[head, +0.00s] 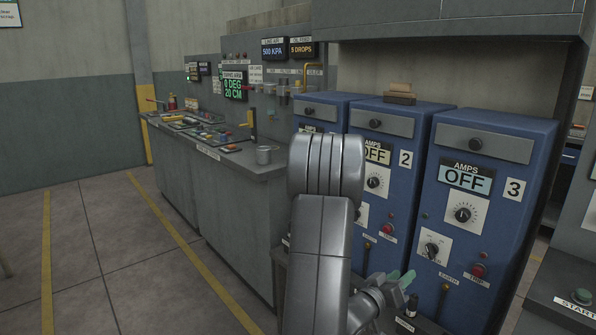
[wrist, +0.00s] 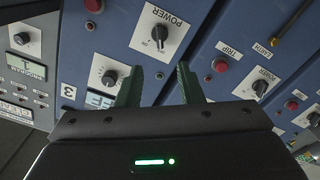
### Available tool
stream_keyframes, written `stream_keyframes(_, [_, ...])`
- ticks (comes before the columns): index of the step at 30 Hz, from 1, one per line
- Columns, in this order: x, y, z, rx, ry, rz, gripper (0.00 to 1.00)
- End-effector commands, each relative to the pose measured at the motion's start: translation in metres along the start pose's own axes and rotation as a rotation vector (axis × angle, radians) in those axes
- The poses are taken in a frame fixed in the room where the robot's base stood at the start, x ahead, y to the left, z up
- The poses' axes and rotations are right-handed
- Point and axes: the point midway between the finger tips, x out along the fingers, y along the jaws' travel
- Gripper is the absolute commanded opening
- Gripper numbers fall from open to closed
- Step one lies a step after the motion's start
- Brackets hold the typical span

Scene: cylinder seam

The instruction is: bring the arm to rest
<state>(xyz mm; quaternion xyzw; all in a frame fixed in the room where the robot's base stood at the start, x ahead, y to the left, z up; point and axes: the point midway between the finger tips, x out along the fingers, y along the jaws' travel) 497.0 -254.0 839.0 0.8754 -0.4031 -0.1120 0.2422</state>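My arm (head: 318,240) rises in the middle of the head view, bent at the top. My gripper (head: 402,278) shows at its lower right, low in front of the blue cabinets, with green fingertips. In the wrist view my gripper (wrist: 159,85) has its two dark green fingers apart, with nothing between them. Behind the fingers is a blue panel face with a POWER knob (wrist: 159,33). I cannot tell the exact gap between the fingertips and the panel. My arm hides part of the leftmost cabinet.
Blue cabinets stand close on the right, including number 2 (head: 386,125) and number 3 (head: 484,150), both reading OFF. The floor (head: 95,250) at left is clear.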

Motion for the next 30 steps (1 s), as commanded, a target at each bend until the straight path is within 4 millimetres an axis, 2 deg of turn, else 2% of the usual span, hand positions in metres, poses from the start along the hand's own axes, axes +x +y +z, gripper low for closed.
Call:
stream_keyframes(1, [0.0, 0.0, 0.0, 0.001, 0.0, 0.002, 0.34])
stream_keyframes(3, [0.018, 0.002, 0.0, 0.003, -0.001, 0.006, 0.34])
stream_keyframes(21, [0.139, 0.002, 0.0, 0.002, -0.001, 0.004, 0.34])
stream_keyframes(30, [0.135, 0.0, 0.0, 0.254, 0.0, 0.001, 0.34])
